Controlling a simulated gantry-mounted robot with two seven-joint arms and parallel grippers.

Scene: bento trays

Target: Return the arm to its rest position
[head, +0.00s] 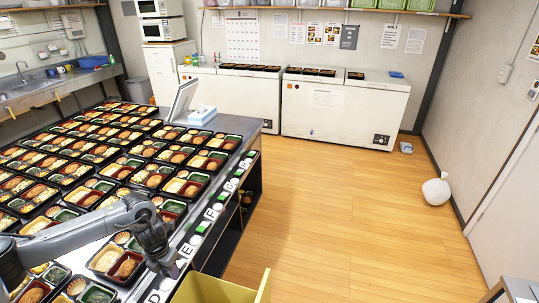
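My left arm reaches in from the left edge over the table of bento trays. Its gripper (161,265) hangs down near the table's front right edge, just right of a bento tray (113,276). The fingers are small and dark, and I cannot make out whether they are open or shut. I see nothing clearly held in them. My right gripper is not in view.
Many filled bento trays cover the steel table (236,125). A yellow bin (205,289) stands at the bottom. White chest freezers (343,112) line the back wall. The wooden floor (330,215) is mostly clear; a white bag (436,190) lies right.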

